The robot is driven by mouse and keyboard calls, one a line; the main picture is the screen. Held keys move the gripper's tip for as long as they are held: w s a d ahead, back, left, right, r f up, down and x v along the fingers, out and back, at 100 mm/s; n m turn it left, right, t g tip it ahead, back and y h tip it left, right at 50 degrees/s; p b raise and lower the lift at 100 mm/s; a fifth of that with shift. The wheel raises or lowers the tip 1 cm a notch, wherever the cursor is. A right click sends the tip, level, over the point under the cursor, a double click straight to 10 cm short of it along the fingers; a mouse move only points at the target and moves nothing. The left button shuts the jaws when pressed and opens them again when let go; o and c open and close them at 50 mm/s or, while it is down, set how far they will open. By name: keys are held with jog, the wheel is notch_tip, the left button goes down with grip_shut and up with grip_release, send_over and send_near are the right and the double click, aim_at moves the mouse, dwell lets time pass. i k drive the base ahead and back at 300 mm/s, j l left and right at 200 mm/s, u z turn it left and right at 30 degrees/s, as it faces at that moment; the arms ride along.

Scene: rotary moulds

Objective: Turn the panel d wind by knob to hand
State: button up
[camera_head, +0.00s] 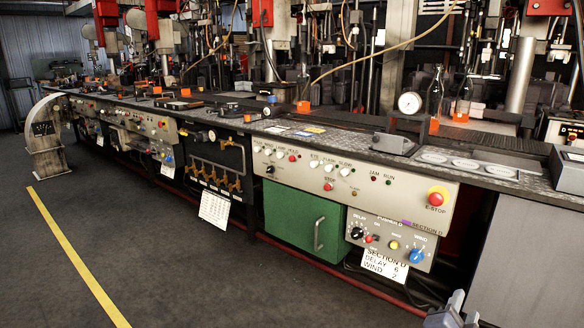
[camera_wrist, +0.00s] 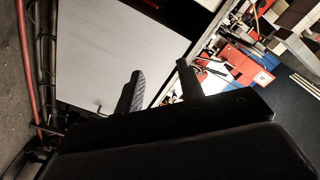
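The section D panel (camera_head: 392,241) is a pale box at the right of the long console, under the main sloped panel. Its blue WIND knob (camera_head: 417,256) sits at the right end; its pointer setting is too small to read. A black DELAY knob (camera_head: 357,233) sits at the left end, with small red and yellow buttons between. A card (camera_head: 385,266) below reads SECTION D, DELAY 6, WIND 2. My gripper (camera_head: 459,312) is at the bottom edge, low and right of the WIND knob, apart from it. In the wrist view my gripper (camera_wrist: 160,88) shows two separated fingers with nothing between.
A red E-STOP button (camera_head: 436,198) is above and right of the WIND knob. A green cabinet door (camera_head: 305,220) with a handle is to the left. A grey cabinet side (camera_head: 520,260) stands at the right. The floor (camera_head: 200,275) in front is clear, with a yellow line.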

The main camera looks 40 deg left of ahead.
aim_at(271, 169)
jog(key=i+j, duration=0.1)
jog(key=j, duration=0.45)
jog(key=i+j, duration=0.1)
jog(key=j, duration=1)
jog(key=i+j, duration=0.15)
jog(key=j, duration=0.35)
jog(key=i+j, duration=0.1)
jog(key=j, duration=0.45)
jog(key=i+j, duration=0.1)
jog(key=j, duration=0.45)
jog(key=i+j, duration=0.1)
jog(key=j, duration=0.45)
jog(key=k+u, duration=0.05)
